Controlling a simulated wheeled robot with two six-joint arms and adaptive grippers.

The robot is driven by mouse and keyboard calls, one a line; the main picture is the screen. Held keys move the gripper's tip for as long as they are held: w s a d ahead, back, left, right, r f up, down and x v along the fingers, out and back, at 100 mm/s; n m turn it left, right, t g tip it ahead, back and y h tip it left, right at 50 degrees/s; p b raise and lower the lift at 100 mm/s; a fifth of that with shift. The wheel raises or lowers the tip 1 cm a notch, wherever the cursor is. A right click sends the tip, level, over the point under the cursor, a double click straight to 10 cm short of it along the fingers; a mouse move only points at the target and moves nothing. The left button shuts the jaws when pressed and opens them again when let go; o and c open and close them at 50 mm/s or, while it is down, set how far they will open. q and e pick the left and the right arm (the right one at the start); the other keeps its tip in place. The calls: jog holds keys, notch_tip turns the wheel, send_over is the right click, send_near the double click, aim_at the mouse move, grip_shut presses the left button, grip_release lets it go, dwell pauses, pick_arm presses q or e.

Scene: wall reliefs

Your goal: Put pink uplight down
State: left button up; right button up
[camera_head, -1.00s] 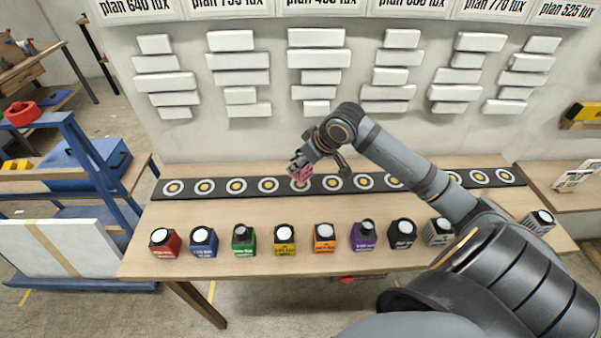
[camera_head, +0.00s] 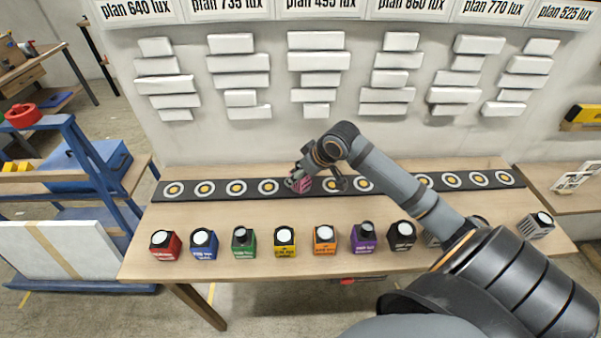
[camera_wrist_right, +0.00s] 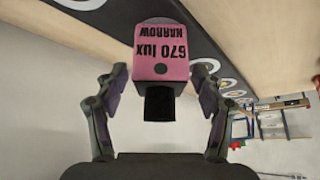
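The pink uplight (camera_head: 298,183) stands on the dark strip (camera_head: 220,188), over one of its ringed spots, in the head view. In the right wrist view the uplight (camera_wrist_right: 161,50) shows upside down, with "670 lux NARROW" on its pink face and a black part (camera_wrist_right: 159,103) towards the gripper. My right gripper (camera_wrist_right: 160,75) is open around it, with a gap between each finger and the uplight's sides. In the head view this gripper (camera_head: 304,176) partly covers the uplight. My left gripper is not in view.
Several coloured uplights, including a red one (camera_head: 165,244) and a purple one (camera_head: 363,237), stand along the table's (camera_head: 330,210) front. White wall blocks (camera_head: 318,59) hang behind the strip. Ringed spots on both sides of the pink uplight are free.

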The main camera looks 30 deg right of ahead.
jog(key=shift+s+d+r, duration=0.15)
jog(key=shift+r, duration=0.2)
jog(key=p+v, duration=1.1)
jog(key=p, duration=0.4)
jog(key=shift+r, duration=0.2)
jog(key=shift+s, duration=0.1)
jog(key=shift+f, duration=0.15)
